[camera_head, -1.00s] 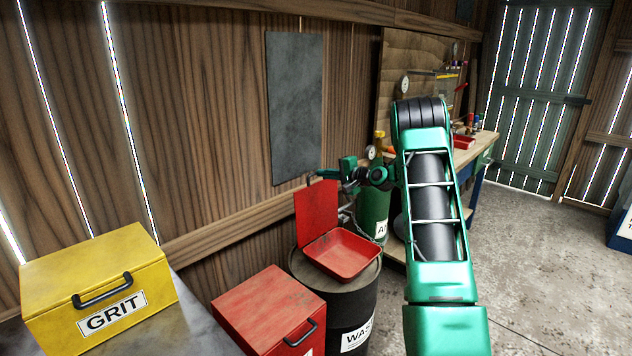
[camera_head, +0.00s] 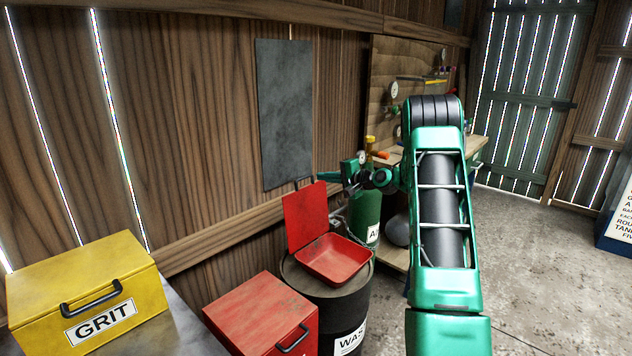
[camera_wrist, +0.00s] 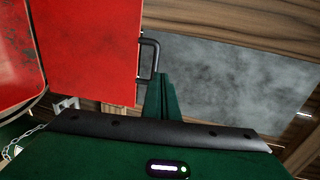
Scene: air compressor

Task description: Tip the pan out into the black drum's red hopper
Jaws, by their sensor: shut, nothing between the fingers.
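The black drum (camera_head: 343,312) stands against the wooden wall, with the red hopper (camera_head: 334,262) on its top. The hopper's red lid (camera_head: 304,217) is raised against the wall side. The lid (camera_wrist: 92,45) fills the upper left of the wrist view, with its dark handle (camera_wrist: 151,60) at its edge. The hopper's rim (camera_wrist: 40,55) shows at the far left there. My gripper (camera_head: 320,177) is shut and empty, just right of the lid's handle. Its fingertips (camera_wrist: 162,80) look close to that handle; I cannot tell if they touch. I cannot make out a pan.
A yellow GRIT box (camera_head: 85,290) sits on a grey surface (camera_head: 175,330) at the left. A red box (camera_head: 262,315) stands beside the drum. A green cylinder (camera_head: 367,207) and a workbench (camera_head: 475,145) lie behind my arm.

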